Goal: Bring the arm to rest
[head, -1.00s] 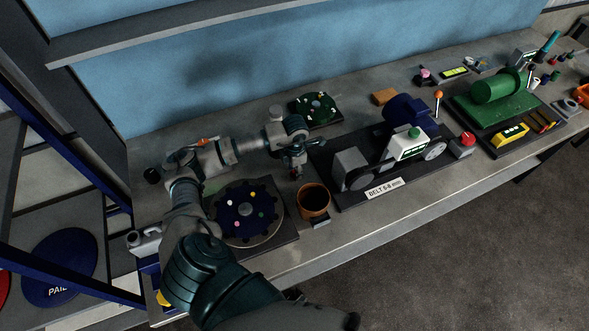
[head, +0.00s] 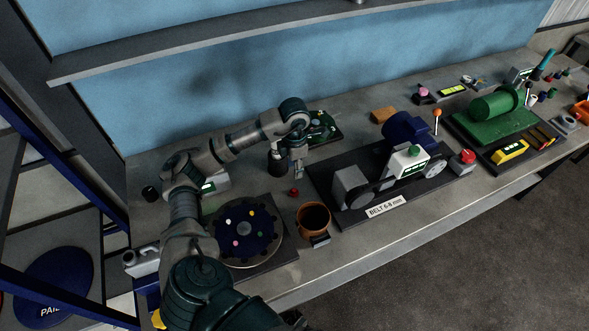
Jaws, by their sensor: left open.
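My left arm comes in from the lower left and reaches across the bench. Its gripper (head: 298,171) points down, open, with nothing seen between its fingers. It hangs above the bench between the round disc plate and the belt unit. A small red knob-like piece (head: 294,192) shows just below the fingertips, apart from them. My right gripper is not in view.
A dark disc with coloured dots (head: 246,228) lies close to my forearm. An orange-brown cup (head: 313,217) stands right of it. The belt unit (head: 350,190) fills the middle bench (head: 345,240). A shelf (head: 200,54) crosses above. A green round device (head: 322,128) is behind my gripper.

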